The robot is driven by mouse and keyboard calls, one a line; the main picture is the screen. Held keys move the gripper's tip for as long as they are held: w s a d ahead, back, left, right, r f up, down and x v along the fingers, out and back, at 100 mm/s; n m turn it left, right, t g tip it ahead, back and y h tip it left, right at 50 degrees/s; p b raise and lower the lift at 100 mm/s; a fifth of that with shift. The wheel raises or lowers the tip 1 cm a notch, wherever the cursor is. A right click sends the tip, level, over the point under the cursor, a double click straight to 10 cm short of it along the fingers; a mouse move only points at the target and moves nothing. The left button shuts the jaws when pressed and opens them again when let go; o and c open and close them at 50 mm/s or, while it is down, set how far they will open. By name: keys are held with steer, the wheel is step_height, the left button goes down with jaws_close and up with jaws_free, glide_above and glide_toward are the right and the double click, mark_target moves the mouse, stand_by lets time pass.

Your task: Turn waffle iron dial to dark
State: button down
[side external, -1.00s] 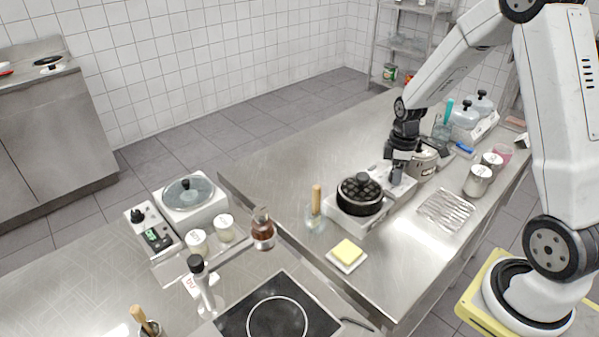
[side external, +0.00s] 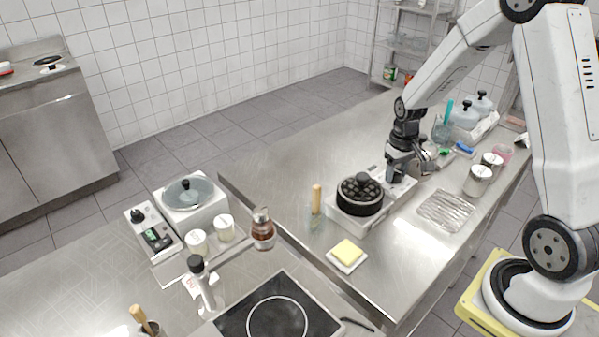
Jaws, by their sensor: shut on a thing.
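The waffle iron has a round black grid plate (side external: 360,193) on a pale base (side external: 341,211), standing on the steel worktop. Its control panel (side external: 407,188) extends to the right of the plate. My gripper (side external: 394,177) points down at this panel and is shut on the dial there. The gripper hides the dial and its markings, so the dial's setting cannot be read.
A wire rack (side external: 447,209) and lidded jars (side external: 479,181) are to the right. Butter on a dish (side external: 347,251) and a brush in a glass (side external: 316,208) are nearer the front.

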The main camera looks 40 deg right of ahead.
mark_target(396, 171)
steer(key=m, duration=1.4)
stand_by(0.4)
steer(key=shift+c, duration=1.1)
jaws_free()
steer(key=shift+r, duration=3.9)
